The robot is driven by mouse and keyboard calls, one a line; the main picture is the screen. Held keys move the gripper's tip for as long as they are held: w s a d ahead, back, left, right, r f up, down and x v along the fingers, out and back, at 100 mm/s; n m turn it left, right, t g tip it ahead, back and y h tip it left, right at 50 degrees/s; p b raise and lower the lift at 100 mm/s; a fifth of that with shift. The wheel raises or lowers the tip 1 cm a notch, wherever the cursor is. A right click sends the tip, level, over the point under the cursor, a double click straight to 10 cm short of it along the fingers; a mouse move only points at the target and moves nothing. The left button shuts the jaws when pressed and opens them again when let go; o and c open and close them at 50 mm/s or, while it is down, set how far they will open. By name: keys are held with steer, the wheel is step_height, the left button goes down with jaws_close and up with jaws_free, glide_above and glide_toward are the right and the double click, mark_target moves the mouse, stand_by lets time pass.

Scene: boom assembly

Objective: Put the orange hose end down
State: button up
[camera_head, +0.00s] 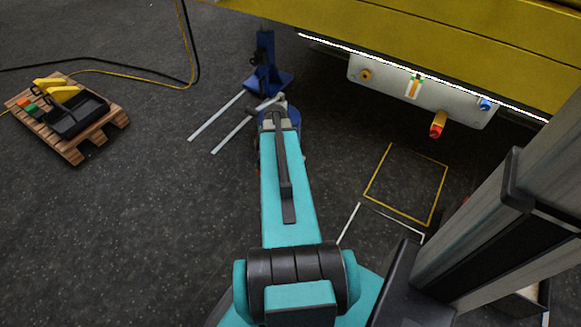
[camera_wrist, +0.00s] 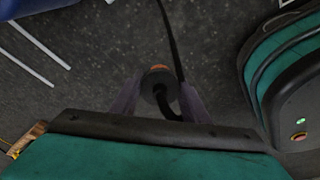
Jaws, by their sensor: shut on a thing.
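The orange hose end (camera_wrist: 158,68) shows in the wrist view as a dark round fitting with an orange band. My gripper (camera_wrist: 157,92) is shut on it, one finger on each side. A black hose (camera_wrist: 172,40) runs from there toward the top of the wrist view, over the dark floor. In the head view my arm reaches forward over the floor toward a blue stand, and the hose end and finger tips cannot be made out there.
A blue stand (camera_head: 266,78) stands ahead, with white floor lines before it. A wooden pallet (camera_head: 75,155) with a black tray is at left. A yellow beam (camera_head: 440,30) with a pale port panel (camera_head: 390,82) hangs at upper right. A yellow floor square (camera_head: 433,205) is empty.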

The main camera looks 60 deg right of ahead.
steer(key=s+d+f+g+h+b, duration=0.1)
steer(key=s+d+f+b, duration=0.1)
steer(key=s+d+f, duration=0.2)
steer(key=s+d+f+g+h+b, duration=0.1)
steer(key=s+d+f, duration=0.3)
steer(key=s, duration=0.4)
steer(key=shift+b, duration=0.9)
steer(key=shift+w+d+f, duration=0.1)
steer(key=shift+f, duration=0.05)
steer(key=w+d+b, duration=0.1)
steer(key=w+d, duration=0.2)
steer(key=w+d+f+b, duration=0.1)
steer(key=w+d+b, duration=0.1)
steer(key=w+d, duration=0.1)
steer(key=w+d+b, duration=0.2)
steer(key=w+d, duration=0.2)
steer(key=shift+w+f, duration=0.1)
steer(key=shift+f, duration=0.15)
steer(key=shift+w+d, duration=0.55)
steer(key=shift+f+b, duration=1.45)
steer(key=shift+f, duration=0.25)
